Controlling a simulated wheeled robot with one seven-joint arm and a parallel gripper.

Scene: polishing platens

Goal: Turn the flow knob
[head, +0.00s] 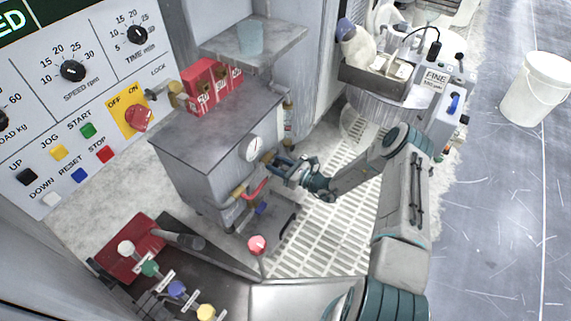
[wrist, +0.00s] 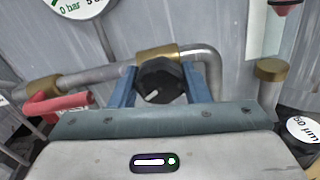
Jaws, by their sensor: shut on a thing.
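The flow knob (wrist: 158,82) is a black faceted knob with a pale pointer mark, on a pipe with brass fittings. In the wrist view it sits between the two blue fingers of my gripper (wrist: 160,86), which is shut on it. In the head view my gripper (head: 278,162) reaches to the pipework on the front of the grey cabinet (head: 220,135). The fingers hide the knob there.
A pressure gauge (head: 254,148) sits just above the pipes. A red lever handle (wrist: 60,105) is left of the knob in the wrist view. A grated floor (head: 325,225) lies below. A white bucket (head: 538,90) stands far right.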

